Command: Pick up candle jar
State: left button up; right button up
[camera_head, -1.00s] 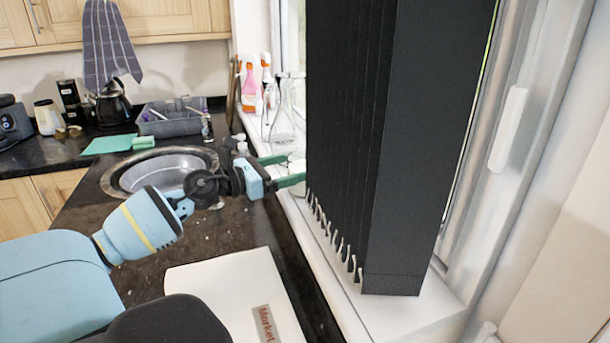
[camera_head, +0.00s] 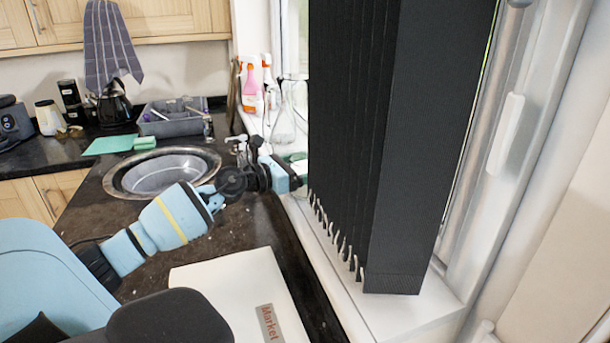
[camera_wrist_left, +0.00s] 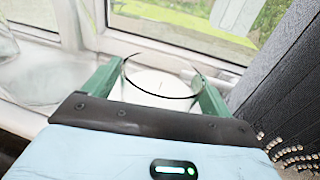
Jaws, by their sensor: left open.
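The candle jar (camera_wrist_left: 160,88) is a clear glass jar with white wax and a dark rim. In the left wrist view it stands between the two green fingers of my left gripper (camera_wrist_left: 162,85). The fingers are open, one on each side of the jar; I cannot tell whether they touch it. In the head view my left gripper (camera_head: 300,168) reaches over the windowsill, its fingertips mostly hidden behind the dark blinds. The jar is hardly visible there. My right gripper is not in view.
Dark vertical blinds (camera_head: 405,150) hang close to the right of my left gripper. A glass bottle (camera_head: 283,128) and spray bottles (camera_head: 250,90) stand farther back on the sill (camera_head: 385,315).

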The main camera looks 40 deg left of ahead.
aim_at(297, 161)
pick_arm(q)
jog(key=c, duration=1)
jog(key=shift+r, duration=0.15)
